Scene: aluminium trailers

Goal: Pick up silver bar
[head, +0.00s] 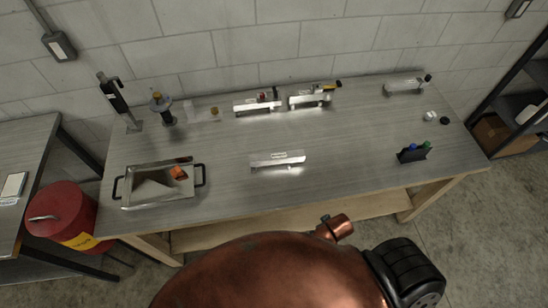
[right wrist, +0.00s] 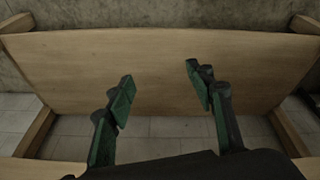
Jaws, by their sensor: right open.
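A silver bar (head: 278,160) lies flat near the middle of the grey metal tabletop (head: 340,140) in the head view, with free surface around it. My right gripper (right wrist: 158,88) shows in the right wrist view with its two green-padded fingers spread apart and nothing between them. It faces a wooden shelf (right wrist: 160,55), with no silver bar in that view. I cannot make out either gripper in the head view, and the left one shows in neither view.
A metal tray (head: 130,200) with an orange item (head: 179,173) stands at the table's left. Several silver holders, one of them (head: 258,106) at the back, line the wall side. A black pen holder (head: 411,155) stands at right. A red bin (head: 62,211) is beside the table.

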